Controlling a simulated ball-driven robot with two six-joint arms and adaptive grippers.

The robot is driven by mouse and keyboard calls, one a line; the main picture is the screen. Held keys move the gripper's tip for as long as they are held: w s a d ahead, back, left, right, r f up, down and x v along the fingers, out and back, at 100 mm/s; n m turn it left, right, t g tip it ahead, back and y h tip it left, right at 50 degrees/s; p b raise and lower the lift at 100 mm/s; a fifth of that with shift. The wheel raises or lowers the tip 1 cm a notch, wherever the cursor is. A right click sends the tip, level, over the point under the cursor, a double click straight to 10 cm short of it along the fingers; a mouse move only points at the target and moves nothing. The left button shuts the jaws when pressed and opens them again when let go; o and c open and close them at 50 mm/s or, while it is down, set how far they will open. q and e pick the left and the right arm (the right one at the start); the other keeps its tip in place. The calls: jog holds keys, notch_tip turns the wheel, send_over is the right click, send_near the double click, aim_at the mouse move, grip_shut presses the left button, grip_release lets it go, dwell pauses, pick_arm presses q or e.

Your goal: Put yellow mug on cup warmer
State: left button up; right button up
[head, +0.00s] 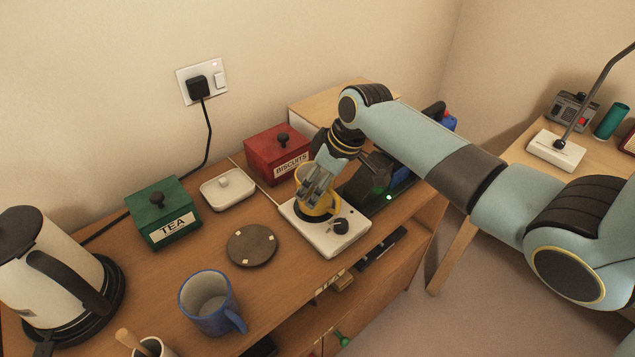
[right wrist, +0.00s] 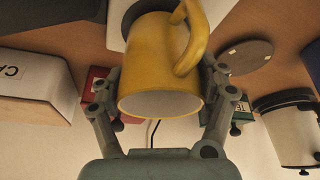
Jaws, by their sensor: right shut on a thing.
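The yellow mug (head: 327,207) is upright over the dark round plate of the white cup warmer (head: 325,241), which has a black knob at its front right. My right gripper (head: 317,186) comes from above and is shut on the mug, hiding much of it. In the right wrist view the mug (right wrist: 160,62) sits between the two fingers of the gripper (right wrist: 163,78), its open rim facing the camera. The warmer (right wrist: 117,22) shows behind it. I cannot tell whether the mug's base touches the plate. My left gripper is not in view.
A red biscuits tin (head: 270,150) stands behind the warmer, and a white butter dish (head: 228,188) is to its left. A dark round coaster (head: 252,245), blue mug (head: 208,305), green tea tin (head: 162,217) and kettle (head: 50,265) stand farther left. Desktop around the coaster is free.

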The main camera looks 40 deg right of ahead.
jog(key=shift+w+f, duration=0.1)
jog(key=shift+f, duration=0.1)
jog(key=o, duration=1.5)
jog(key=shift+f, duration=0.15)
jog(key=v, duration=1.2)
jog(key=shift+p, duration=0.35)
